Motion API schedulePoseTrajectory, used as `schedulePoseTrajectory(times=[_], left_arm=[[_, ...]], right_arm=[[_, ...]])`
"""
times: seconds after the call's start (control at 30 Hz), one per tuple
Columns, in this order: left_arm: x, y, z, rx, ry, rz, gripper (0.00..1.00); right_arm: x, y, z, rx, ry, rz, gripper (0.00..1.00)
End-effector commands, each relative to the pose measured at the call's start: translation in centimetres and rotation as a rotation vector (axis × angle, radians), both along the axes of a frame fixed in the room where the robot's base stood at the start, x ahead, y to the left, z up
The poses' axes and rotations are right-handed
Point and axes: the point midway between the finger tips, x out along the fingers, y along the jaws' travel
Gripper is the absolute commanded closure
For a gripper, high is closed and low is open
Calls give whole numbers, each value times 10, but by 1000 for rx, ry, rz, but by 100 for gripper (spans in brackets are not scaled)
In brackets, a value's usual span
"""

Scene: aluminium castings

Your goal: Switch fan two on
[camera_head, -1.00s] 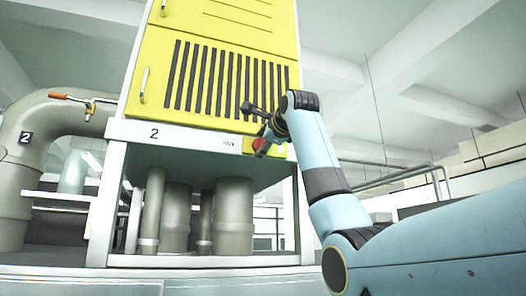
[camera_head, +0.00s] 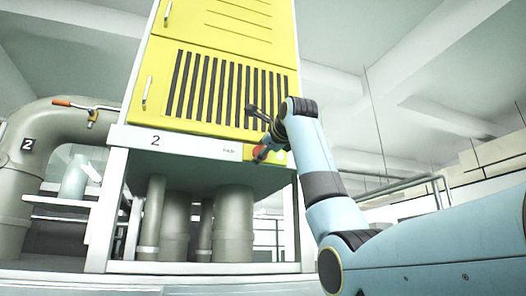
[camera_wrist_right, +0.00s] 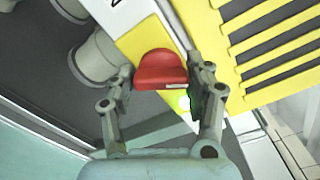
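Fan unit two is a tall yellow cabinet (camera_head: 215,25) with a white panel strip (camera_head: 185,145) marked "2". A red switch knob (camera_head: 261,153) sits on a small yellow plate at the right end of the strip. My right gripper (camera_head: 258,135) is at the knob and partly covers it. In the right wrist view, the red knob (camera_wrist_right: 160,70) lies between the two spread fingertips of my right gripper (camera_wrist_right: 161,74). Small gaps seem to show on both sides; contact is not clear. A green lit spot (camera_wrist_right: 184,102) shows beside the knob. My left gripper is not in view.
Black vent slots (camera_head: 220,90) and a door handle (camera_head: 146,92) are on the cabinet front. Grey pipes (camera_head: 175,225) stand below the panel. A large pipe with an orange-handled valve (camera_head: 75,105) is at the left. A railing (camera_head: 400,190) runs at the right.

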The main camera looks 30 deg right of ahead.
Motion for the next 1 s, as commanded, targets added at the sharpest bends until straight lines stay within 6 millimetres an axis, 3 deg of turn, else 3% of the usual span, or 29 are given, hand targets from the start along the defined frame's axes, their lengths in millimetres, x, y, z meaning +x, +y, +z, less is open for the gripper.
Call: schedulePoseTrajectory(times=[0.03, 0.17, 0.53, 1.0], left_arm=[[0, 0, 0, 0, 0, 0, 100], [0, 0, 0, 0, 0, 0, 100], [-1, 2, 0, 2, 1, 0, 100], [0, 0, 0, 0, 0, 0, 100]], right_arm=[[1, 0, -2, 1, 4, 0, 41], [1, 0, -1, 0, 2, 0, 25], [-8, 2, 1, -3, -3, -1, 25], [-99, 24, 0, -1, -2, 0, 25]])
